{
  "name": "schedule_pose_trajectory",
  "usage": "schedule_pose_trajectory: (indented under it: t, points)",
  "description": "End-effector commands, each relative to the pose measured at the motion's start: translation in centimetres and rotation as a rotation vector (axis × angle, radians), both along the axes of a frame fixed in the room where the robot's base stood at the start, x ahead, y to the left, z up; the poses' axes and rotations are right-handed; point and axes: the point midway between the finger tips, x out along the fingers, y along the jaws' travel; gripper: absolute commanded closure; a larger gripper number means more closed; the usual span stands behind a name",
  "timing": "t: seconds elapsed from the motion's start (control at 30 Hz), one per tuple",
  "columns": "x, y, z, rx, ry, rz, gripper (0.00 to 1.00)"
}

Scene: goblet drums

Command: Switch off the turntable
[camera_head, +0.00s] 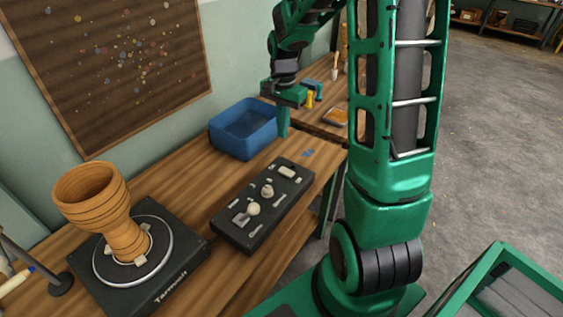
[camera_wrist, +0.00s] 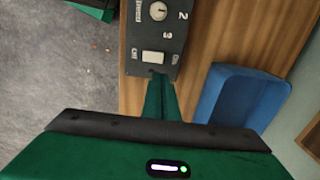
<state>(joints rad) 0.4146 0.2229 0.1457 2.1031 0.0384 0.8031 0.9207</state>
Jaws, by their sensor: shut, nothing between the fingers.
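The turntable (camera_head: 112,262) is a dark square base with a round plate at the left, and a wooden goblet drum (camera_head: 118,215) stands upright on it. A black control box (camera_head: 262,204) lies to its right with knobs and pale switches. A white switch (camera_head: 287,172) sits at the box's far end. In the wrist view the same white switch (camera_wrist: 153,57) lies just beyond my fingertips, with small labels on both sides and a knob (camera_wrist: 158,11) farther along. My gripper (camera_head: 283,131) is shut and empty, pointing down near the box's far end. The wrist view also shows its fingers (camera_wrist: 158,85); contact cannot be told.
A blue bin (camera_head: 243,128) stands close to my gripper on the wooden table (camera_head: 190,180), also seen in the wrist view (camera_wrist: 240,97). A lamp-like stand (camera_head: 60,280) is at the left edge. Small tools lie on the table behind. Open floor lies to the right.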

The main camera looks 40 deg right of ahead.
Motion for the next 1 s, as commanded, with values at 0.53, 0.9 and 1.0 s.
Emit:
schedule_pose_trajectory:
  t: [0.53,0.9,1.0]
  points:
    - [0.0,0.0,-1.8,0.001,0.004,-0.001,1.0]
    - [-0.1,0.0,-8.6,0.002,0.004,-0.001,1.0]
    - [-0.1,0.0,-10.3,0.001,0.004,-0.001,1.0]
